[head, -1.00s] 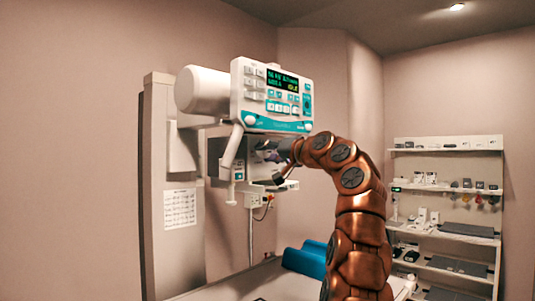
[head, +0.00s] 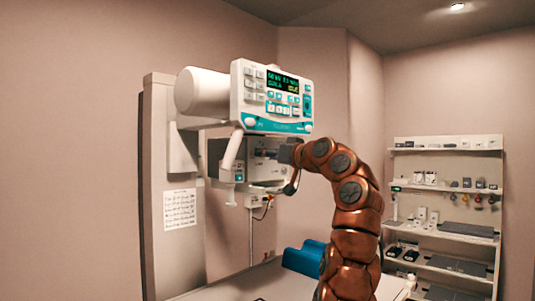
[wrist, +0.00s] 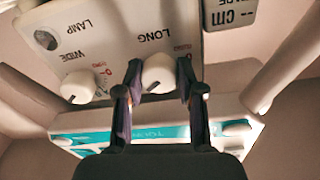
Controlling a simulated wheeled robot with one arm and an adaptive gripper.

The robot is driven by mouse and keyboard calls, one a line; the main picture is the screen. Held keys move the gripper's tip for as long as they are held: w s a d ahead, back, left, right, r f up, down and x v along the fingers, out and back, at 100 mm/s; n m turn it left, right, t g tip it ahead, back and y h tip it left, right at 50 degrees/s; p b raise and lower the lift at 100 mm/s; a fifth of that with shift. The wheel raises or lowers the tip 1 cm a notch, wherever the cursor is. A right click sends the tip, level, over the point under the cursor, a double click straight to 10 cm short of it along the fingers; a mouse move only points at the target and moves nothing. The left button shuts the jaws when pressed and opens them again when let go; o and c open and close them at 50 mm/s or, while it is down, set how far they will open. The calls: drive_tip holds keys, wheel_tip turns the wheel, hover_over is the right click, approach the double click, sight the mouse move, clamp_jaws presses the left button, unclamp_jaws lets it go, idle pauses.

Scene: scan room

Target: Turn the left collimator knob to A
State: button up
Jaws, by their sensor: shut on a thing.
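The white collimator panel (wrist: 105,38) fills the top of the wrist view, its lettering upside down. A white round knob (wrist: 158,73) beside the word LONG sits between the fingers of my gripper (wrist: 157,85), which is shut on it. That view is inverted, so this is the panel's left knob. It has a dark pointer line; which letter it meets is hard to read. A second white knob (wrist: 78,87), beside WIDE, stands free to its left in the picture. In the head view my gripper (head: 274,153) is at the collimator (head: 262,172) and hides the knobs.
The control console (head: 272,98) with a green display is just above my gripper. A hanging handle (head: 232,150) is close on the left. Below are a table and a blue cushion (head: 304,259). Shelves (head: 440,233) stand at the far right.

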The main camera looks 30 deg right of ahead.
drive_tip(key=shift+n+y+p, duration=0.5)
drive_tip(key=shift+n+p, duration=0.7)
drive_tip(key=shift+n, duration=3.9)
drive_tip(key=o, duration=1.1)
drive_tip(key=shift+o, duration=0.2)
drive_tip(key=v, duration=1.2)
